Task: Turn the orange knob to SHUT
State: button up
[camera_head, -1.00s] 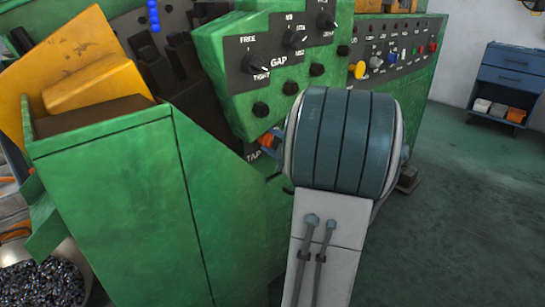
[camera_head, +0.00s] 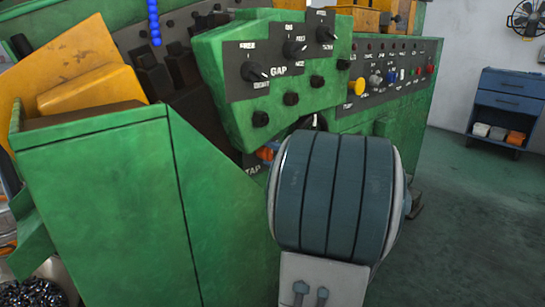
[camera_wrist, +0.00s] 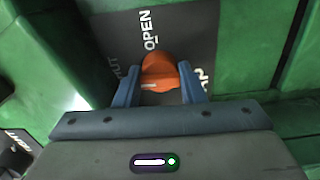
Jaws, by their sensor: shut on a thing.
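The orange knob (camera_wrist: 162,70) sits on a dark plate in the wrist view. The word OPEN is above it, and a partly covered word ending in "UT" is at its left. A short white mark shows on the knob's lower left part. My gripper (camera_wrist: 160,76) has one blue finger on each side of the knob and is shut on it. In the head view only a small part of the orange knob (camera_head: 266,153) shows, above the word TAP. My grey-blue wrist hides most of the gripper there.
Above is a green panel (camera_head: 215,90) with black GAP knobs. A button row (camera_head: 395,75) with a yellow button (camera_head: 357,86) runs right. A green housing (camera_head: 100,200) stands left of my arm. A blue drawer cabinet (camera_head: 510,95) stands at the far right, with open floor before it.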

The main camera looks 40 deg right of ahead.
jog(key=o, duration=1)
jog(key=s+p, duration=0.1)
jog(key=s, duration=0.8)
jog(key=s+d+p, duration=0.1)
jog(key=s, duration=0.4)
jog(key=shift+d+p, duration=0.1)
jog(key=shift+p, duration=0.2)
